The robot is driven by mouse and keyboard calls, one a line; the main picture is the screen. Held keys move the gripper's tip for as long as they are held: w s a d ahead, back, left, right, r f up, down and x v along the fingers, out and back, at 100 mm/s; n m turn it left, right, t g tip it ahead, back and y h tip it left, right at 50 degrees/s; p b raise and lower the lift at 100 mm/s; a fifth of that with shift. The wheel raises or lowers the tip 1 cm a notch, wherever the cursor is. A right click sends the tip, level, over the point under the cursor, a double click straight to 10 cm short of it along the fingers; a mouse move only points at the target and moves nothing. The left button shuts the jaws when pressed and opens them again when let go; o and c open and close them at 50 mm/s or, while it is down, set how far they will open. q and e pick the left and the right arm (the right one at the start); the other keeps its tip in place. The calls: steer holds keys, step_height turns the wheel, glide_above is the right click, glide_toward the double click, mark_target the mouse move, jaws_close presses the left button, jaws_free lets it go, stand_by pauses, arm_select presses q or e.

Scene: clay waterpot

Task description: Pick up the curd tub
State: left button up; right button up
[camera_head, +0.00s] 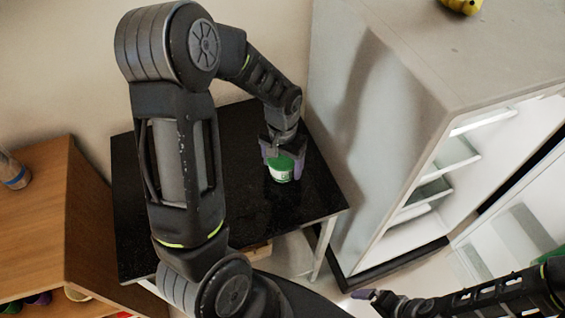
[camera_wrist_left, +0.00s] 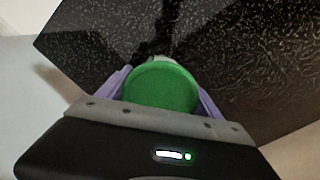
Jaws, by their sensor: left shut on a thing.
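The curd tub (camera_head: 281,171) is a small white tub with green sides and a green lid, near the right part of the black table (camera_head: 250,222). My left gripper (camera_head: 283,158) comes down over it and is shut on it. In the left wrist view the round green lid of the tub (camera_wrist_left: 162,86) sits between the two purple fingers of my left gripper (camera_wrist_left: 160,92). I cannot tell whether the tub's base touches the table. My right gripper (camera_head: 366,294) shows only in part at the lower edge, away from the tub.
A white fridge (camera_head: 385,120) stands open to the right of the table, with shelves inside and yellow fruit (camera_head: 462,5) on top. A wooden cabinet (camera_head: 40,215) with a jar (camera_head: 12,172) on it stands at the left. The black tabletop around the tub is clear.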

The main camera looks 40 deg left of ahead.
arm_select(q)
steer(key=shift+c, duration=0.7)
steer(key=shift+r, duration=0.1)
steer(key=shift+w+r, duration=0.1)
steer(key=shift+r, duration=0.1)
step_height(320, 180, up, 10)
steer(key=shift+f+b, duration=0.25)
steer(key=shift+b, duration=0.3)
